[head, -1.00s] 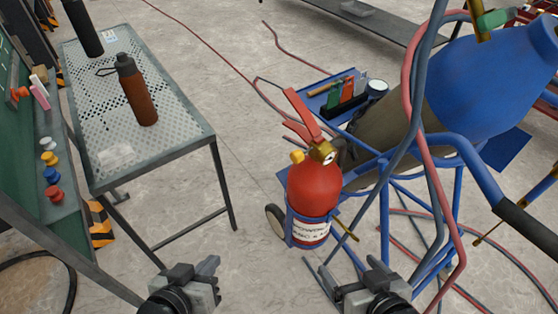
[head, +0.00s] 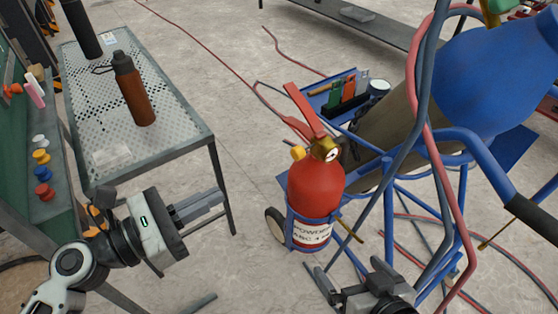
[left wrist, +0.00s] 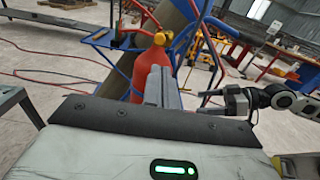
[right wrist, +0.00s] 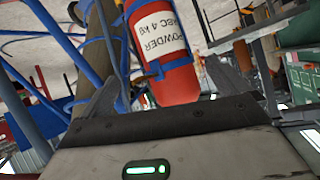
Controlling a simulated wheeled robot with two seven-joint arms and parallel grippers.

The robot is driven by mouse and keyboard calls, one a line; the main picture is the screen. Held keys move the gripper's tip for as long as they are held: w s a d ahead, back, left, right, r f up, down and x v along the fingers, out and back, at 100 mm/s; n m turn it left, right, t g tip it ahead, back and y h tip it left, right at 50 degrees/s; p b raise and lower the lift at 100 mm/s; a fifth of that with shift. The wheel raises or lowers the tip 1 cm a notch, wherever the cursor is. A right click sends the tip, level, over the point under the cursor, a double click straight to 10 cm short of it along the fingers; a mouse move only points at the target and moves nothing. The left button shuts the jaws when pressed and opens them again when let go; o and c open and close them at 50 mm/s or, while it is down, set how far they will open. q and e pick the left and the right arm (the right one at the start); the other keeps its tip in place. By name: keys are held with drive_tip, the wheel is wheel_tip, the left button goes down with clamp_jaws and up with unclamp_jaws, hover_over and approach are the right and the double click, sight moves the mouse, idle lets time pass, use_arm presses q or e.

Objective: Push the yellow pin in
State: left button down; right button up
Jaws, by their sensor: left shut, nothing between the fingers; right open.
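A red fire extinguisher (head: 316,190) stands upright in a blue holder on the cart, with a red lever and a round gauge on top. A small yellow pin (head: 298,153) sticks out on the left of its head; it also shows in the left wrist view (left wrist: 159,38). My left gripper (head: 221,196) is shut and empty, left of the extinguisher and apart from it, pointing towards it. My right gripper (head: 352,277) is open and empty, low in front of the extinguisher, whose labelled body (right wrist: 165,45) fills the upper middle of the right wrist view.
A perforated metal table (head: 175,110) with a brown bottle (head: 133,90) stands at left. Coloured knobs, one yellow (head: 41,156), sit on the green panel's ledge. The blue cart frame (head: 400,195), hoses (head: 418,110) and blue cylinder (head: 490,85) crowd the right.

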use_arm(q)
drive_tip(key=shift+d, duration=0.1)
drive_tip(key=p, duration=0.2)
approach(293, 154)
drive_tip(key=x, duration=0.7)
drive_tip(key=shift+s, duration=0.1)
use_arm(e)
drive_tip(key=shift+w+d+r, duration=0.15)
drive_tip(key=shift+r, duration=0.35)
